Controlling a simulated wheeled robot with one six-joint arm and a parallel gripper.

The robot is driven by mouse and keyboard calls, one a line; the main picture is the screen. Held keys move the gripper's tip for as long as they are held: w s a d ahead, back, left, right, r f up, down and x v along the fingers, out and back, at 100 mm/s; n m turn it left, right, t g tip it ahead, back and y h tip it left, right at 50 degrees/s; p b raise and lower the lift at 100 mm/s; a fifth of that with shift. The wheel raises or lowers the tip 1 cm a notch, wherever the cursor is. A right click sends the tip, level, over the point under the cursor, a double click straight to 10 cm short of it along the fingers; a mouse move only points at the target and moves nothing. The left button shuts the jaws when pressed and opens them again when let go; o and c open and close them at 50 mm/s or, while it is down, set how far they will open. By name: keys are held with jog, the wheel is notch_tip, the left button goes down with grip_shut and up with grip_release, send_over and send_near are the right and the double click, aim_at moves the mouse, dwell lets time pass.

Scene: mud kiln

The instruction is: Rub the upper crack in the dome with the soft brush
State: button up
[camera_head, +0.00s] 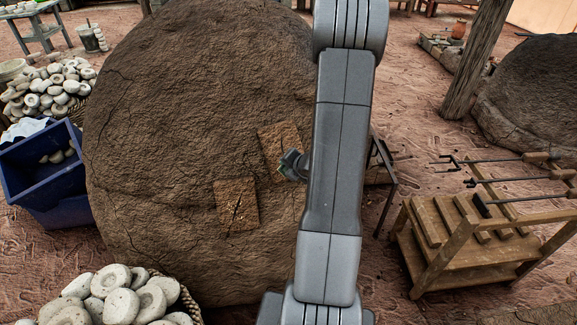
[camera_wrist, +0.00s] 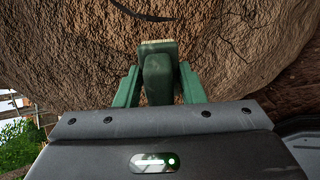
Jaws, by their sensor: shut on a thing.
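The mud dome (camera_head: 190,100) fills the middle of the head view. It bears two lighter rectangular patches, an upper one (camera_head: 278,143) partly behind my arm and a lower one (camera_head: 237,205) with a dark crack line. In the wrist view, a dark curved crack (camera_wrist: 142,13) shows near the top edge on the dome wall (camera_wrist: 235,45). My gripper (camera_wrist: 159,75) has its green fingers shut on the brush (camera_wrist: 158,62), a green block with a pale far edge. That edge points toward the dome; I cannot tell whether it touches. My arm hides most of the gripper in the head view.
A wooden rack (camera_head: 470,235) with long-handled tools stands at right. A blue crate (camera_head: 45,180) and baskets of pale stones (camera_head: 130,298) stand at left and front left. A wooden post (camera_head: 478,60) and a second dome (camera_head: 530,100) are at far right.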

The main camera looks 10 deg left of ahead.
jog(key=shift+s+d+r+p, duration=0.35)
jog(key=shift+r, duration=0.2)
jog(key=shift+v, duration=0.8)
